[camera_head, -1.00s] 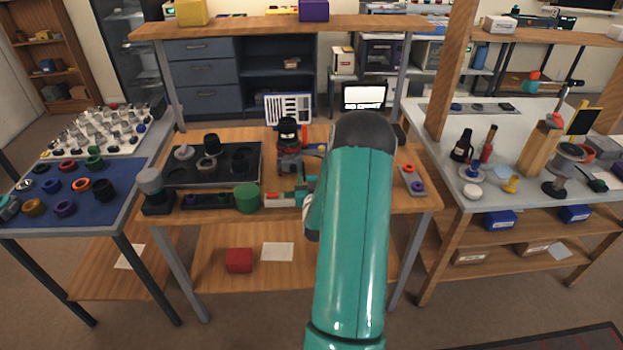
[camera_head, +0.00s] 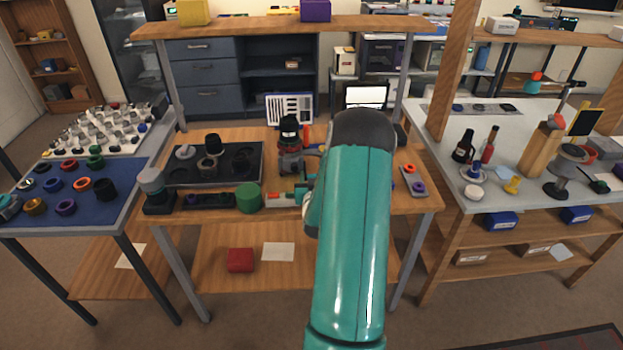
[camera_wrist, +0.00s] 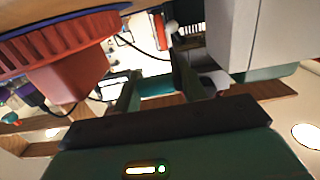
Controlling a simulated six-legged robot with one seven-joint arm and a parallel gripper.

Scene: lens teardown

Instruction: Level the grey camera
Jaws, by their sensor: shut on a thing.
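A dark upright device with a grey and red lower part (camera_head: 290,160) stands on the middle bench in the head view, left of my arm. I cannot tell for sure whether it is the grey camera. In the wrist view a large pale grey body (camera_wrist: 275,35) fills the upper right, and a red ribbed part (camera_wrist: 65,55) is at the upper left. My gripper (camera_wrist: 158,88) has its two dark green fingers around a small teal part (camera_wrist: 157,84), which is mostly hidden.
A small tray (camera_head: 413,182) lies right of my arm. An overhead wooden shelf (camera_head: 350,25) spans the bench.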

